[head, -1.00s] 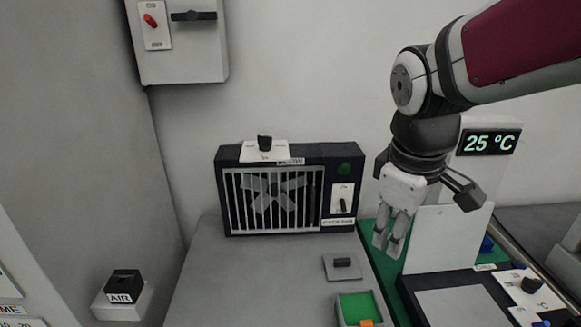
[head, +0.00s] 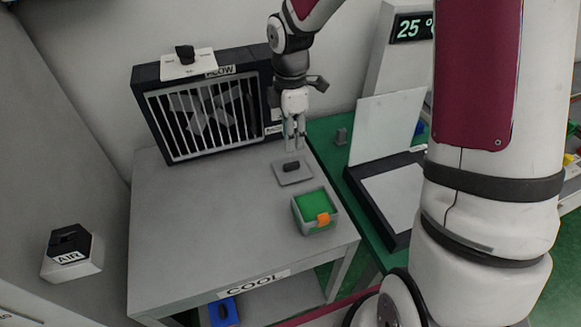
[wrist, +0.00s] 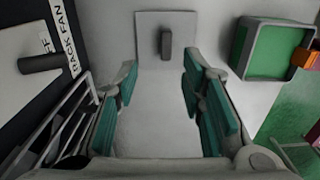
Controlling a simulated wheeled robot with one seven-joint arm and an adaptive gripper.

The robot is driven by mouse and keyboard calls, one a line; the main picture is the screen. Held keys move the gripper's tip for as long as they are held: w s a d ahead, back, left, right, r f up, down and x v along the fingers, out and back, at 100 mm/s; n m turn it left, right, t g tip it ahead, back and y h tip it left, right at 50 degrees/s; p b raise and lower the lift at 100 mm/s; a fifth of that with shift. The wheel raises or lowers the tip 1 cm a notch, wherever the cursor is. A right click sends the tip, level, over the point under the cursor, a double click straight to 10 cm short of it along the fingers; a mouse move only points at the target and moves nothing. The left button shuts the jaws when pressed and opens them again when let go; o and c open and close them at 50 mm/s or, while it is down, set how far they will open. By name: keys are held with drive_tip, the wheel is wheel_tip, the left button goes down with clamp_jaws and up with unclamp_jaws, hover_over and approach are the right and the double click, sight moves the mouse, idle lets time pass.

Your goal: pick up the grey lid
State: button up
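The grey lid (head: 294,178) is a flat square plate with a dark upright handle (head: 291,166). It lies on the grey table, in front of the fan box. In the wrist view the lid (wrist: 149,28) is at the top middle, its handle (wrist: 165,44) standing up beyond the fingertips. My gripper (head: 294,143) points down above and just behind the lid, apart from it. In the wrist view my gripper (wrist: 160,92) has its two teal-padded fingers spread, with nothing between them.
A grey box with green inside and an orange tab (head: 303,224) stands right of the lid. The barred fan box (head: 205,115) is behind left. A white panel (head: 385,125) stands right. The table's left part (head: 205,215) is clear.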

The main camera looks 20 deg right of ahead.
sight(291, 164)
wheel_tip(291, 164, down, 3)
drive_tip(key=shift+f, duration=0.15)
drive_tip(key=shift+s+f, duration=0.25)
drive_tip(key=shift+f, duration=1.1)
drive_tip(key=shift+s+f, duration=0.2)
drive_tip(key=shift+f, duration=1.15)
clamp_jaws()
